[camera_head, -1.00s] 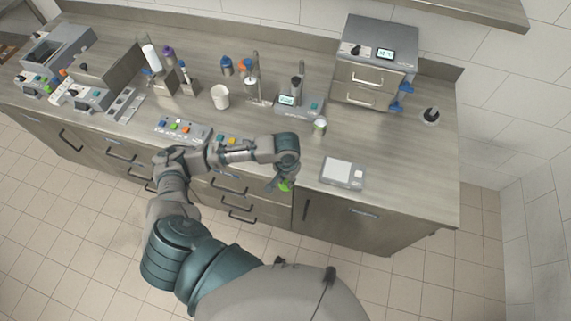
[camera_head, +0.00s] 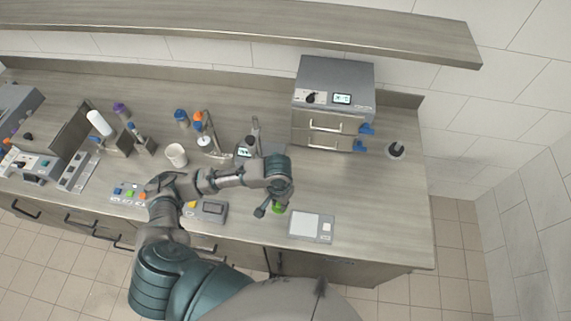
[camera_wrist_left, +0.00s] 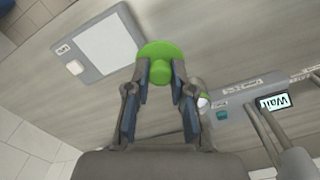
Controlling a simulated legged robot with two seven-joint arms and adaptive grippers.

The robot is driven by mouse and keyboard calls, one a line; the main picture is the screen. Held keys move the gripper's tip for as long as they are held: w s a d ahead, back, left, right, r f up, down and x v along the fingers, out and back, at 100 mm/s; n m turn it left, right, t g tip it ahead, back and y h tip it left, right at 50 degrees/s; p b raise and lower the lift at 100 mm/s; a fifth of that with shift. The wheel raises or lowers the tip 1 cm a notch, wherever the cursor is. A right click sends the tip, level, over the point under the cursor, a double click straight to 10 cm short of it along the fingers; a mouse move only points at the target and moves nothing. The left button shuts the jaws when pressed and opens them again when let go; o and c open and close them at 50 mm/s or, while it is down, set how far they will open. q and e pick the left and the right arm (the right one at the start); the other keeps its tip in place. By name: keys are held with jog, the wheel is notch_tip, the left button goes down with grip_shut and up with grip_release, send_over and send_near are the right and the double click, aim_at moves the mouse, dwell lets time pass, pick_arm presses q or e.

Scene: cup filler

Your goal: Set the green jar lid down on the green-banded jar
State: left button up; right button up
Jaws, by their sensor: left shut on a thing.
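The green jar lid (camera_head: 278,208) is in my left gripper (camera_head: 270,207), above the counter by the flat white-topped device. In the left wrist view, the two fingers of the left gripper (camera_wrist_left: 160,75) are closed on the knob of the lid (camera_wrist_left: 160,51), with its disc beyond the fingertips. A small white and green thing (camera_wrist_left: 204,103), likely the green-banded jar, shows partly behind the right-hand finger there. The jar cannot be made out in the head view now; my wrist seems to cover it. My right gripper is not in view.
The flat device (camera_head: 312,226) lies close to the lid on the right. A filler with a small screen (camera_head: 244,152) stands behind my wrist. A drawer unit (camera_head: 333,105) stands at the back, a white cup (camera_head: 176,155) to the left. The counter's right end is mostly clear.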

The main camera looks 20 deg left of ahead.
pick_arm(q)
jog(key=w+a+f, duration=0.1)
jog(key=w, duration=0.4)
jog(key=w+a+f+p, duration=0.1)
jog(key=w+a+f, duration=0.1)
jog(key=w, duration=0.2)
jog(key=w+a+f, duration=0.2)
jog(key=w, duration=0.3)
jog(key=shift+w+a, duration=0.2)
jog(key=shift+w, duration=0.15)
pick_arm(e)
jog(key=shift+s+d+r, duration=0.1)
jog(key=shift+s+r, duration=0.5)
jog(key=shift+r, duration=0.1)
pick_arm(q)
jog(key=shift+d, duration=0.1)
jog(key=o, duration=0.8)
jog(key=shift+f, duration=0.1)
notch_tip(320, 180, up, 12)
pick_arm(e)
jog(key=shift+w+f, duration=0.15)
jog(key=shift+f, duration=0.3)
